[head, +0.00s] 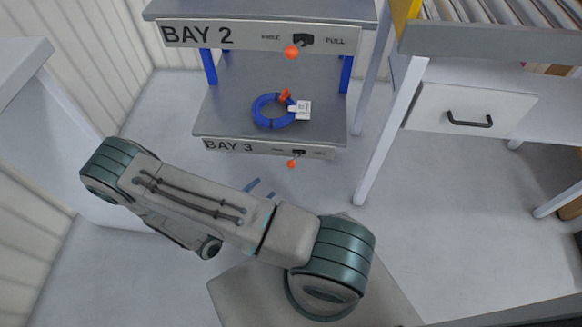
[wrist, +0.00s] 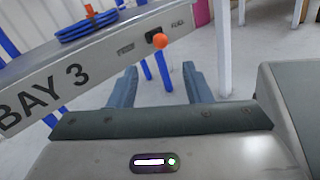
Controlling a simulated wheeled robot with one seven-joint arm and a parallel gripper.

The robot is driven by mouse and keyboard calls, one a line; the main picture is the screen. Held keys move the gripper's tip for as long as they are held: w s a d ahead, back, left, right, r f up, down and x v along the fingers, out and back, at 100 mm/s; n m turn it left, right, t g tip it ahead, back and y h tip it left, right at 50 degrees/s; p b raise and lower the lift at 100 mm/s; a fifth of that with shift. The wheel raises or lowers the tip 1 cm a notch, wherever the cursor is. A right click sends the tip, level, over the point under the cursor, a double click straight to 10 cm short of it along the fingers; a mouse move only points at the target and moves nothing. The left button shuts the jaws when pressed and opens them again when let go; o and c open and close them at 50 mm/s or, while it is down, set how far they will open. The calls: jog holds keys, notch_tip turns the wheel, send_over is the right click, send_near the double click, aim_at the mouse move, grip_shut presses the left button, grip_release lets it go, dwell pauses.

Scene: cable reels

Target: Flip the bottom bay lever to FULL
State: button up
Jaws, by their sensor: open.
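The bottom bay, marked BAY 3 (head: 228,147), has a lever with an orange ball knob (head: 291,164) on its front plate. The knob sits slightly left of its dark pivot in the head view, on the side away from the right-hand FULL label. In the wrist view the knob (wrist: 161,40) shows beyond my fingers, with the FULL label (wrist: 180,23) to its right. My gripper (head: 260,189) is open and empty, low in front of the plate and apart from the knob. Its two fingers (wrist: 159,72) show in the wrist view; my forearm hides the gripper's rear in the head view.
A blue cable reel (head: 268,113) with a white tag lies on the BAY 3 shelf. BAY 2 (head: 198,34) above has a similar orange-knobbed lever. A white-legged desk with a drawer (head: 470,110) stands at right. The floor in front of the rack is clear.

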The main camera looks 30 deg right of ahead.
aim_at(288, 166)
jog(key=b+x, duration=0.3)
jog(key=x, duration=1)
jog(key=shift+d, duration=0.35)
jog(key=c, duration=1)
